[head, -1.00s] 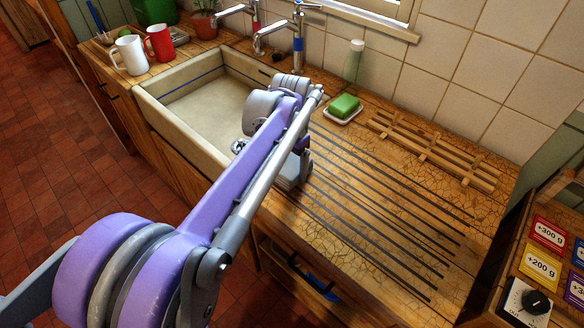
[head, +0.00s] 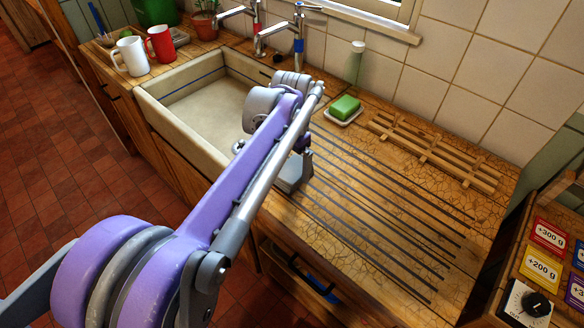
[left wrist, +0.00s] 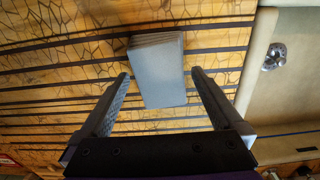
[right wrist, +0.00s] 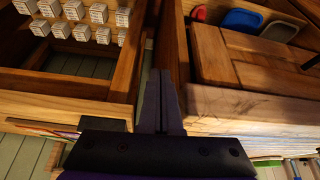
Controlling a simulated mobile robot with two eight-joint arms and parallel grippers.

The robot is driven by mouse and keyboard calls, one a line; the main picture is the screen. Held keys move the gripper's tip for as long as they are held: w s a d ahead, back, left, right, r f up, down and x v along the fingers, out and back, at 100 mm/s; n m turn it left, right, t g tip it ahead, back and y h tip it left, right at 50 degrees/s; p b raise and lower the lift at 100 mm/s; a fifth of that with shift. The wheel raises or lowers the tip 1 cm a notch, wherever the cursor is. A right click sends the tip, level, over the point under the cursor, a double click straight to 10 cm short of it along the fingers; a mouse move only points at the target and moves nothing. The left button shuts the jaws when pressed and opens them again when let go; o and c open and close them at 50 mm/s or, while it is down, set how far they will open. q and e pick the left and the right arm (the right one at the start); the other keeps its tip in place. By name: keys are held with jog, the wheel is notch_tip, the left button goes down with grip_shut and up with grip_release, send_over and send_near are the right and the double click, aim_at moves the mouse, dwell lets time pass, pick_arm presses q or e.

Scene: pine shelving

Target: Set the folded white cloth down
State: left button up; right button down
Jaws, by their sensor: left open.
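The folded white cloth (left wrist: 158,68) shows pale grey in the left wrist view, as a layered rectangular stack on the grooved wooden drainboard (left wrist: 60,60). My left gripper (left wrist: 160,72) is open, with one finger on each side of the cloth and visible gaps between. I cannot tell its exact height above the board. In the head view my left arm hides most of the cloth beside the sink. My right gripper (right wrist: 161,72) is shut with nothing visible between its fingers, over wooden furniture away from the cloth.
The sink (head: 190,130) lies left of the drainboard. Green soap (head: 345,106) on a white dish and a wooden rack (head: 430,150) stand at the back. White (head: 130,55) and red (head: 160,43) mugs are at the far left. The drainboard's right part is clear.

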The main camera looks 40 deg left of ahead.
aim_at(292, 170)
pick_arm(q)
notch_tip(292, 170, up, 10)
jog(key=p, duration=0.1)
jog(key=shift+r, duration=0.15)
